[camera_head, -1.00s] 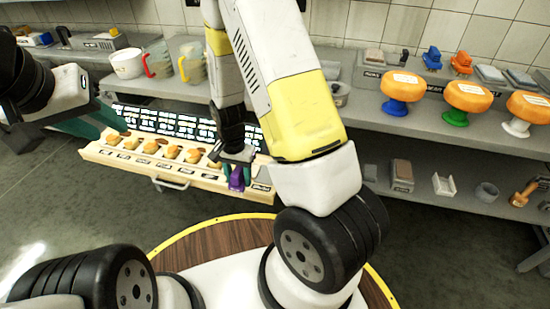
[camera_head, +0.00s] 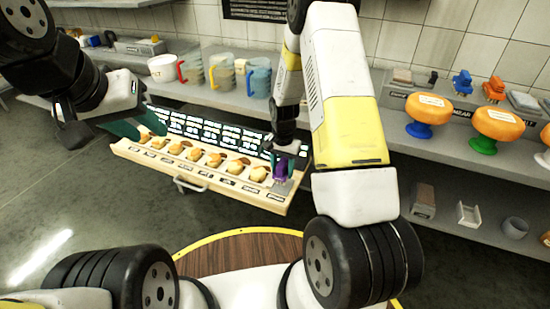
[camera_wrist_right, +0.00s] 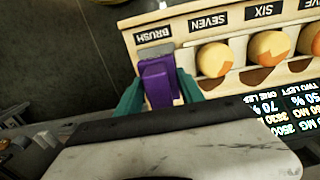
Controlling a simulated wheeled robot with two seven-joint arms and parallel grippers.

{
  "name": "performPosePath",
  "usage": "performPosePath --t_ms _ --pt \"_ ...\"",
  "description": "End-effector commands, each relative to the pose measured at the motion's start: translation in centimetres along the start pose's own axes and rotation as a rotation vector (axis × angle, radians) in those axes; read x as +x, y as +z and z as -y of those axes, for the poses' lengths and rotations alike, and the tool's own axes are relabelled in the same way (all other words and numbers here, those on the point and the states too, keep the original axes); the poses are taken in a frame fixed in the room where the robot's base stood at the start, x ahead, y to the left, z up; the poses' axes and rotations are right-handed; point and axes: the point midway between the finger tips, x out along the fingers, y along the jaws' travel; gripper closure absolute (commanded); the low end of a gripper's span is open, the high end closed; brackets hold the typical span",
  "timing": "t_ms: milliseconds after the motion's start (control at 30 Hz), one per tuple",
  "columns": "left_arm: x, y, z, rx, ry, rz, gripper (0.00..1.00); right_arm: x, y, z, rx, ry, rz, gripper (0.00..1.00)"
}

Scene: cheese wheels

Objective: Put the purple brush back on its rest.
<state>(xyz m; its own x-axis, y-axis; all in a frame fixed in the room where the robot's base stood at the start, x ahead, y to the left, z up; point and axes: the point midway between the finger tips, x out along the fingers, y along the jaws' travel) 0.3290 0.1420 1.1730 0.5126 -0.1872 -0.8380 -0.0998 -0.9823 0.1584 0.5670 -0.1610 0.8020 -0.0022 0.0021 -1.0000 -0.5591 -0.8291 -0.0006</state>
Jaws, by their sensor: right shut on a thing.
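The purple brush (camera_head: 281,172) is in my right gripper (camera_head: 284,160), over the right end of the pale wooden rack (camera_head: 133,152). In the right wrist view the purple brush (camera_wrist_right: 158,84) sits between the two teal fingers of the right gripper (camera_wrist_right: 160,92). A grey block (camera_wrist_right: 154,50) shows just past the brush, beside the BRUSH label (camera_wrist_right: 153,33). I cannot tell whether the brush touches the block. My left gripper (camera_head: 138,125) is at the rack's left end, its teal fingers apart and nothing seen between them.
Several yellow-orange pieces (camera_head: 213,160) stand in a row along the rack, left of the brush. A lit display (camera_head: 205,130) runs behind them. Jugs (camera_head: 258,80) stand on the shelf behind. Orange cheese wheels (camera_head: 428,108) on coloured stands are at the right.

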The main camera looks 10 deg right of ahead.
Motion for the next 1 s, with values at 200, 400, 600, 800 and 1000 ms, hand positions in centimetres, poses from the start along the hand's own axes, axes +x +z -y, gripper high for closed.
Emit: performPosePath --t_ms 200,400,600,800,1000 --pt "0.0 0.0 0.0 0.000 0.000 0.000 0.64 1.2 -0.5 -0.1 0.001 0.002 0.002 0.87" --pt "0.0 0.0 0.0 0.000 0.000 0.000 0.64 3.5 -0.5 -0.1 0.001 0.001 0.001 0.87" --pt "0.0 0.0 0.0 0.000 0.000 0.000 0.64 3.5 -0.5 0.0 0.001 0.000 0.000 0.87" --pt "0.0 0.0 0.0 0.000 0.000 0.000 0.64 3.8 -0.5 0.0 0.001 0.000 0.001 0.43" --pt "0.0 0.0 0.0 0.000 0.000 0.000 0.64 3.8 -0.5 0.0 0.001 0.000 0.000 0.33"
